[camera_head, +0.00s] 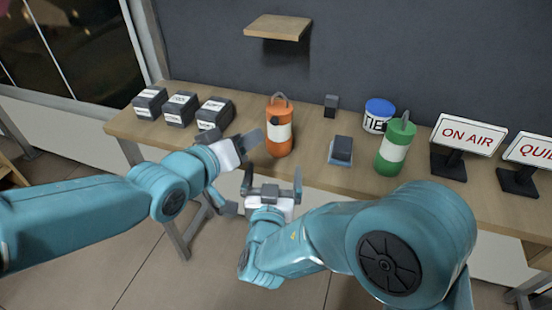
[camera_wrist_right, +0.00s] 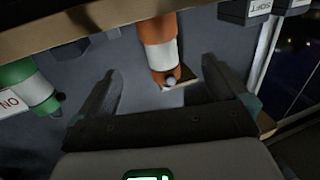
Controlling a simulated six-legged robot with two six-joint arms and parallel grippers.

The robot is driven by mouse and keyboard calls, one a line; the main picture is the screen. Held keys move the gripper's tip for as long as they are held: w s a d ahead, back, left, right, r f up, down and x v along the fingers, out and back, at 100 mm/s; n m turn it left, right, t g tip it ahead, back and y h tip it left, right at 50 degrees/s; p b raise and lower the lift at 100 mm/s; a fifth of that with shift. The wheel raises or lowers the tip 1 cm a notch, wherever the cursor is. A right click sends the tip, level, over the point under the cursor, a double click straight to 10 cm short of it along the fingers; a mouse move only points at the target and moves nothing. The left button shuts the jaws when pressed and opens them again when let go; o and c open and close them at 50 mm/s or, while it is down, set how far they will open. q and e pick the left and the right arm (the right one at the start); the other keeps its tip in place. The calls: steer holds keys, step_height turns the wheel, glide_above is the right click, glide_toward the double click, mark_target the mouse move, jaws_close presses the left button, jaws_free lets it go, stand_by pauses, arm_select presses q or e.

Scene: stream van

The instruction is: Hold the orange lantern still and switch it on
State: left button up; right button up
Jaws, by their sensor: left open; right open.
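The orange lantern (camera_head: 279,128) stands upright on the table, with a white band and a handle on top. It also shows in the right wrist view (camera_wrist_right: 161,45), upside down there, between the spread fingers. My left gripper (camera_head: 231,138) is open just left of the lantern, with one finger close to its side; I cannot tell whether it touches. My right gripper (camera_head: 272,184) is open and empty, below and in front of the lantern near the table's front edge. It also shows in the right wrist view (camera_wrist_right: 165,95). The lantern's switch cannot be made out.
Several dark labelled boxes (camera_head: 181,108) stand left of the lantern. A dark blue block (camera_head: 341,150), a blue-lidded tub (camera_head: 377,116), a green lantern (camera_head: 395,147) and an ON AIR sign (camera_head: 468,136) stand to the right. A wooden shelf (camera_head: 278,27) hangs above.

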mark_target(280, 131)
steer(key=w, duration=0.5)
steer(key=w+d, duration=0.1)
steer(key=w, duration=0.9)
steer(key=shift+w+d+f, duration=0.1)
steer(key=shift+w+d, duration=0.05)
steer(key=shift+w, duration=0.15)
steer(key=c, duration=1.2)
arm_select(q)
jaws_close()
